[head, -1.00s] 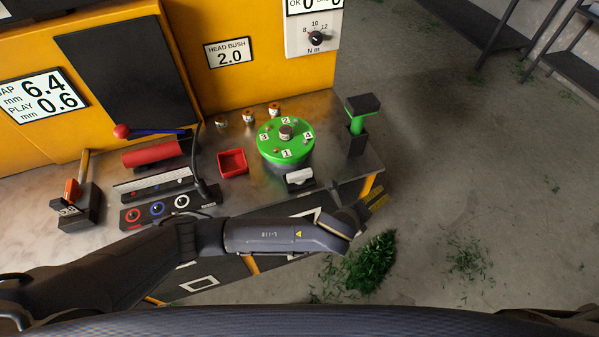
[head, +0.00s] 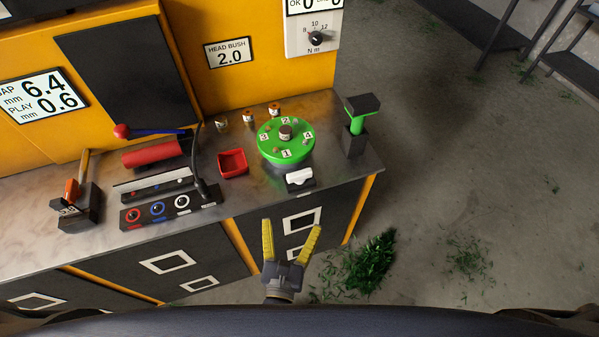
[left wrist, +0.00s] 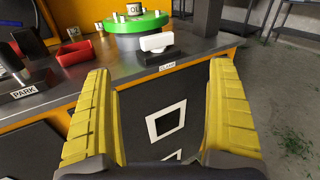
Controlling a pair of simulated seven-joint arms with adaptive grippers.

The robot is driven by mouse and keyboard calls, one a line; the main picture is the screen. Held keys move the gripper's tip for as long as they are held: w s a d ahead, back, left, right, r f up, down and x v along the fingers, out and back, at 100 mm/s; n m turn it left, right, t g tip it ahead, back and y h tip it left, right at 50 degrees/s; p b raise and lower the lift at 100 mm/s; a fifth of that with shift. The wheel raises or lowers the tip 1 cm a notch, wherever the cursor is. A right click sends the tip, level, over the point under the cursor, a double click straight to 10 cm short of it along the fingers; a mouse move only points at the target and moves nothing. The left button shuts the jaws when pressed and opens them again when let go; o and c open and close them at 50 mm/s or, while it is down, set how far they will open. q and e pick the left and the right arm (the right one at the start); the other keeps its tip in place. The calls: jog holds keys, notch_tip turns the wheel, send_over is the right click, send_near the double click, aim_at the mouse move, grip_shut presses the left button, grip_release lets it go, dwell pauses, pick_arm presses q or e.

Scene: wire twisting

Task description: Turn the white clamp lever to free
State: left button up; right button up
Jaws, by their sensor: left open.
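The white clamp lever (head: 299,176) sits on a small black base at the bench's front edge, just in front of the green round plate (head: 286,141). In the left wrist view the white lever (left wrist: 156,41) lies crosswise above a label reading CLAMP (left wrist: 167,67). My left gripper (head: 291,226) is open and empty, in front of the bench and nearer to me than the lever. In the left wrist view its yellow fingers (left wrist: 160,100) stand wide apart, with the lever beyond and between them. My right gripper is not in view.
A red tray (head: 233,163) stands left of the green plate. A green-and-black post (head: 356,125) stands to its right. A panel with ringed knobs (head: 158,209) and a dark upright handle (head: 201,172) are farther left.

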aim_at(299, 177)
pick_arm(q)
jog(key=w, duration=0.5)
jog(key=w+d, duration=0.1)
jog(key=w, duration=0.5)
jog(key=w+d, duration=0.1)
jog(key=w, duration=0.4)
jog(key=shift+w+r, duration=0.1)
jog(key=shift+w, duration=0.3)
jog(key=c, duration=1.3)
